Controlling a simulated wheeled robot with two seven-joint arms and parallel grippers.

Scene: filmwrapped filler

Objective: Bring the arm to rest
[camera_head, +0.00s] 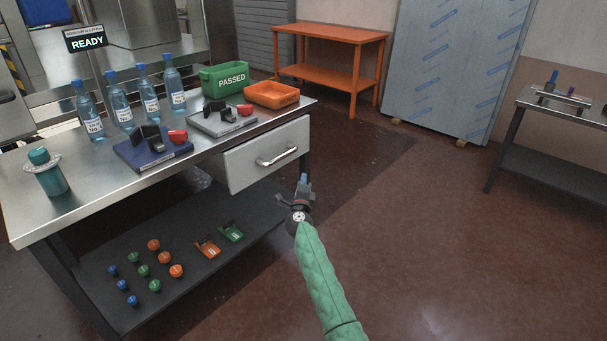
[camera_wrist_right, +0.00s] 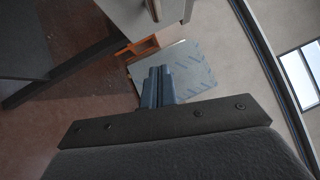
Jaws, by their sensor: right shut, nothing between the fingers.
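My right arm, in a green quilted sleeve, comes up from the bottom of the head view. Its gripper (camera_head: 303,186) is over the floor, just right of the steel table's drawer (camera_head: 266,155). In the right wrist view the blue-grey fingers (camera_wrist_right: 158,87) are together with nothing between them. The drawer front shows at the top of the wrist view, apart from the fingers. My left gripper is not in view.
The steel table (camera_head: 215,162) carries several bottles, a green PASSED bin (camera_head: 225,79), an orange tray (camera_head: 271,95) and two clamp devices. Its lower shelf (camera_head: 190,285) holds coloured knobs. An orange bench (camera_head: 330,36) stands behind. Floor to the right (camera_head: 430,240) is clear.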

